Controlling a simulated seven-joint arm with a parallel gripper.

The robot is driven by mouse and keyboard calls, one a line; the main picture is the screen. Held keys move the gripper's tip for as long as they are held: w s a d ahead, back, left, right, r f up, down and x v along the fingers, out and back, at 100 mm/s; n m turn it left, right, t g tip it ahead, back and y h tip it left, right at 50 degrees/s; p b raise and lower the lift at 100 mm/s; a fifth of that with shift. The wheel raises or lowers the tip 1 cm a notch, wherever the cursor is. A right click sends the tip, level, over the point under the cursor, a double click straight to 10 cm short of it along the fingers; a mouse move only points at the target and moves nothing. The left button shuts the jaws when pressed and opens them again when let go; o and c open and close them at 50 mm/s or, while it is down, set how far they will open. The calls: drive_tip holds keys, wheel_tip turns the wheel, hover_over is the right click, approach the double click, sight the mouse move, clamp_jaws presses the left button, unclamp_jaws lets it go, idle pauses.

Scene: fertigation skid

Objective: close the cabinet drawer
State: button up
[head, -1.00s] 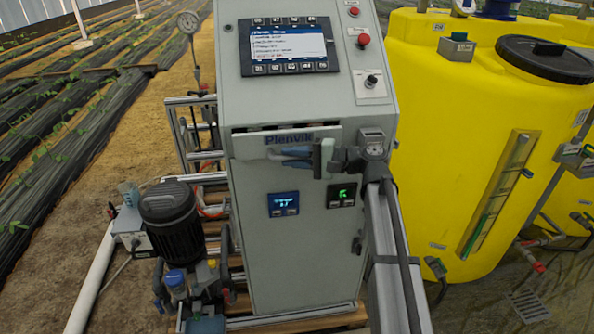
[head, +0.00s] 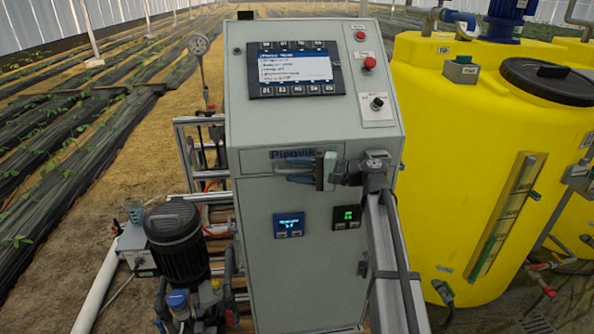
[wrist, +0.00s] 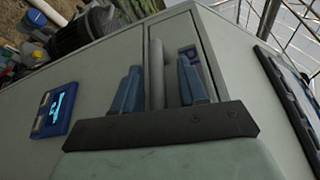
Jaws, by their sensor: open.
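The cabinet drawer (head: 255,164) is the wide, shallow front under the sloping control panel, with a "Plenvik" label. Its front looks flush, or nearly so, with the grey cabinet (head: 310,270). My gripper (head: 284,168) is at the drawer front and partly covers it and the label. In the wrist view its two blue fingers (wrist: 158,82) are apart, with a grey bar handle (wrist: 156,72) between them. The drawer front (wrist: 181,32) also shows there behind the fingers. I cannot tell whether the fingers touch the handle.
A screen (head: 295,68) and red buttons (head: 369,63) are on the panel above. Two small displays (head: 289,225) sit below the drawer. A yellow tank (head: 450,170) stands at the right. A black pump motor (head: 177,240) and frame rails are at the left.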

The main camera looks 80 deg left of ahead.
drive_tip(key=shift+w+d, duration=0.1)
drive_tip(key=v, duration=1.3)
drive_tip(key=shift+w, duration=0.25)
drive_tip(key=shift+d, duration=0.1)
